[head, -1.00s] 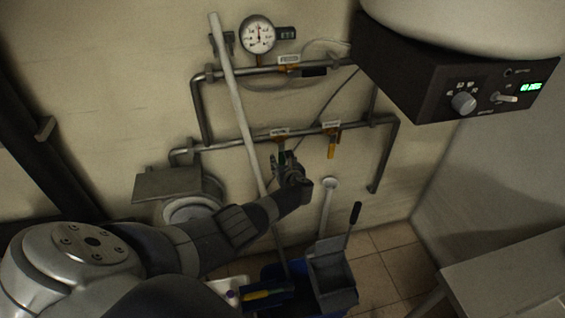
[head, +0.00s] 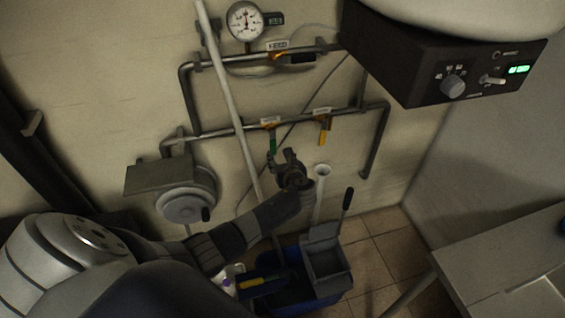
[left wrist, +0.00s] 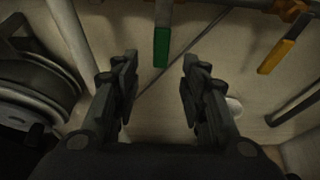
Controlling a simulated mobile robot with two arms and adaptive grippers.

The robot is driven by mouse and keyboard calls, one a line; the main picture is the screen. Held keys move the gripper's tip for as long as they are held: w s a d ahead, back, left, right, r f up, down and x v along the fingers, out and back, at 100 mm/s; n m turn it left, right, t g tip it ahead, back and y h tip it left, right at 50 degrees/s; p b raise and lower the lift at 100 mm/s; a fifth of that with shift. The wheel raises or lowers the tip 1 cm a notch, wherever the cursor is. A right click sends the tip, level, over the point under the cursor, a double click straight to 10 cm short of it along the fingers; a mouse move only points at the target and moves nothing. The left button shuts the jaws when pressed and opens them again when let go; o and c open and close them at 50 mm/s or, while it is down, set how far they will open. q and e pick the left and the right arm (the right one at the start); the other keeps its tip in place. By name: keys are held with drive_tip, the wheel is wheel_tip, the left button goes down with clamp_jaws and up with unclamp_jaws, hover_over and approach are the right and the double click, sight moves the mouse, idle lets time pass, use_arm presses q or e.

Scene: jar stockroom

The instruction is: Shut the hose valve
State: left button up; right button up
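Three lever valves sit on the wall pipes; their labels are too small to read, so I cannot tell which is the hose valve. The green lever (head: 273,145) hangs down from the lower pipe; it also shows in the left wrist view (left wrist: 161,45). The yellow lever (head: 323,136) hangs down to its right and shows in the left wrist view (left wrist: 277,57). A black lever (head: 301,57) lies along the upper pipe. My left gripper (head: 282,160) is open and empty, just below the green lever, which appears between and beyond its fingers (left wrist: 158,78). My right gripper is out of view.
A white pole (head: 226,85) leans across the pipes, left of the green lever. A hose reel (head: 187,205) is at left. A blue mop bucket (head: 298,292) stands below. A black control box (head: 420,75) juts out at upper right, above a table (head: 510,265).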

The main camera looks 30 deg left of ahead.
use_arm(q)
drive_tip(key=v, duration=0.3)
drive_tip(key=shift+f, duration=0.15)
idle(0.5)
